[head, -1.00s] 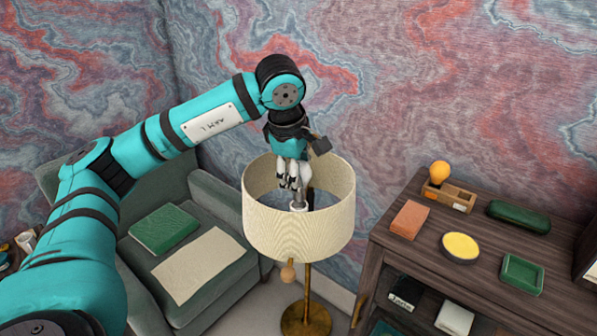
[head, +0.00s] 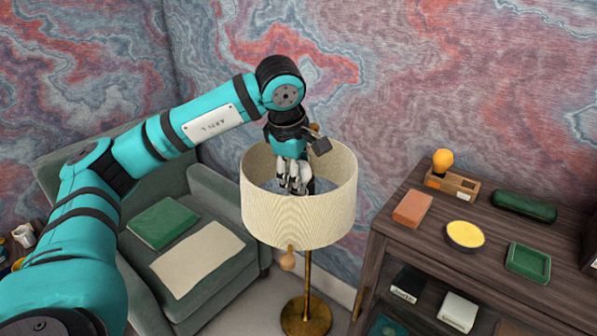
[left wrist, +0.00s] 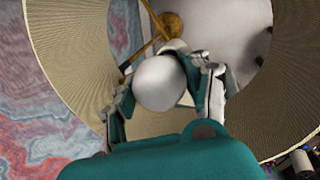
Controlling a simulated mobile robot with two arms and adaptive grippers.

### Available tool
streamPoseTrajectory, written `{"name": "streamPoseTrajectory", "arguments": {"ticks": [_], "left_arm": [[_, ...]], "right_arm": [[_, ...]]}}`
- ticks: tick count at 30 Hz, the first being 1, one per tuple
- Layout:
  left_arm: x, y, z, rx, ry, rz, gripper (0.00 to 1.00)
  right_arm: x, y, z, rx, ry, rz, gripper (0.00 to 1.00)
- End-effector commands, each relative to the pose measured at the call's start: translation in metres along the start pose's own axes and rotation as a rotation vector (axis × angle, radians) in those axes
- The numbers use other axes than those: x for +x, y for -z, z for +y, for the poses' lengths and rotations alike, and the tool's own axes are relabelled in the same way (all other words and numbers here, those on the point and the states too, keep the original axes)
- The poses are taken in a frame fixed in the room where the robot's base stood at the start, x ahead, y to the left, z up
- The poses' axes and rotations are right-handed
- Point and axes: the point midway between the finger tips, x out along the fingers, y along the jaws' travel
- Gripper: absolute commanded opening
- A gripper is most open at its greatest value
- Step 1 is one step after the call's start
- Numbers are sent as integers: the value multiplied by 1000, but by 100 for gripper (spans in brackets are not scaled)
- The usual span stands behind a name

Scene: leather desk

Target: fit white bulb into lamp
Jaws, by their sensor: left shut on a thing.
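The floor lamp has a cream drum shade (head: 298,220), open at the top, on a brass pole and round brass base (head: 306,318). My left gripper (head: 296,190) points down inside the shade, its fingertips below the top rim. In the left wrist view it is shut on the white bulb (left wrist: 160,83), whose round end faces the camera between the fingers. The lamp's socket is hidden, so I cannot tell whether the bulb touches it. My right gripper is not in view.
A dark wooden cabinet (head: 385,262) stands to the right, bearing an orange bulb (head: 443,161) in a wooden holder, a yellow round dish (head: 465,235) and green trays. A green armchair (head: 205,185) stands left behind the lamp. A wooden pull knob (head: 287,262) hangs below the shade.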

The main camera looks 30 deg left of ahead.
Motion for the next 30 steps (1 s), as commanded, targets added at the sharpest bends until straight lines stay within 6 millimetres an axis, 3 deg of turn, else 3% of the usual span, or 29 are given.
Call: {"name": "streamPoseTrajectory", "arguments": {"ticks": [6,7,13,23,30], "left_arm": [[0,0,0,0,0,0,18],[0,0,0,0,0,0,48],[0,0,0,0,0,0,75],[-1,0,0,0,0,0,76],[-13,0,4,0,-1,-1,76]], "right_arm": [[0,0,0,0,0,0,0],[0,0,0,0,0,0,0],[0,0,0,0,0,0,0],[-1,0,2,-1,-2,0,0],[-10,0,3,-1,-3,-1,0]]}}
